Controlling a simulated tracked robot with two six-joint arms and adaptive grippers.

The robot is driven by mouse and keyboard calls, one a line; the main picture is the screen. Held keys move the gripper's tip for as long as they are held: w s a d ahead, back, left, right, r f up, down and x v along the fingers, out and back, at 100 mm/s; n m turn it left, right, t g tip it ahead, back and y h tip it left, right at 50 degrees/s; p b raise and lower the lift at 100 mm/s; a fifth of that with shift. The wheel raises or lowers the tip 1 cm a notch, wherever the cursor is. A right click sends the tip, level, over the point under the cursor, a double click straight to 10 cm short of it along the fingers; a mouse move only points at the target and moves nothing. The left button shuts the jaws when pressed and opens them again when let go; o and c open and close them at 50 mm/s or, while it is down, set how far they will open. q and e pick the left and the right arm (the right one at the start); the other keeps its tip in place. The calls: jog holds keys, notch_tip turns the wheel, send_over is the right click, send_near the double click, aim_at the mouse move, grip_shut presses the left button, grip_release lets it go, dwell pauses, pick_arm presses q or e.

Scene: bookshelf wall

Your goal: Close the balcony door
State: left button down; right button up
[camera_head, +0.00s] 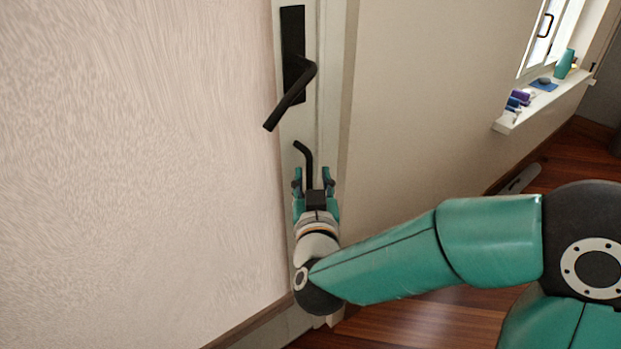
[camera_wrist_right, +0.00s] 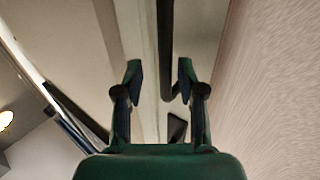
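The balcony door (camera_head: 150,150) fills the left of the head view as a large pale, streaky panel with a white frame along its right side. A black lever handle (camera_head: 290,95) on a black plate is on that frame, tilted down to the left. A second, hooked black bar (camera_head: 304,158) shows lower on the frame. My right gripper (camera_head: 312,180) is open just below it, fingers pointing up the frame. In the right wrist view a dark bar (camera_wrist_right: 166,45) runs between the fingertips (camera_wrist_right: 160,75); I cannot tell whether they touch it. My left gripper is not in view.
A beige wall (camera_head: 430,90) stands right of the door frame. A window sill (camera_head: 545,103) at the upper right holds a teal vase (camera_head: 564,64) and several small items. Dark wooden floor (camera_head: 420,325) shows below, partly covered by my right arm.

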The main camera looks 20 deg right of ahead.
jog(key=v, duration=0.6)
jog(key=shift+s, duration=0.4)
jog(key=shift+a, duration=0.15)
jog(key=w+d+f+g+h, duration=0.1)
jog(key=d+f+g, duration=0.15)
jog(key=f, duration=0.35)
jog(key=w+d+f+g, duration=0.1)
jog(key=d+f, duration=0.3)
jog(key=f, duration=0.2)
notch_tip(320, 180, down, 18)
jog(key=s+a+n+g+y, duration=0.1)
jog(key=s+n+g+y, duration=0.1)
jog(key=g+y, duration=0.15)
jog(key=s+a+f+n+g+y, duration=0.1)
jog(key=s+a+f+g+y, duration=0.7)
jog(key=s+a+f, duration=0.6)
notch_tip(320, 180, up, 31)
jog(key=s+g+p, duration=0.1)
jog(key=s+p, duration=0.1)
jog(key=p, duration=3)
jog(key=shift+d+m, duration=0.25)
jog(key=shift+m, duration=0.05)
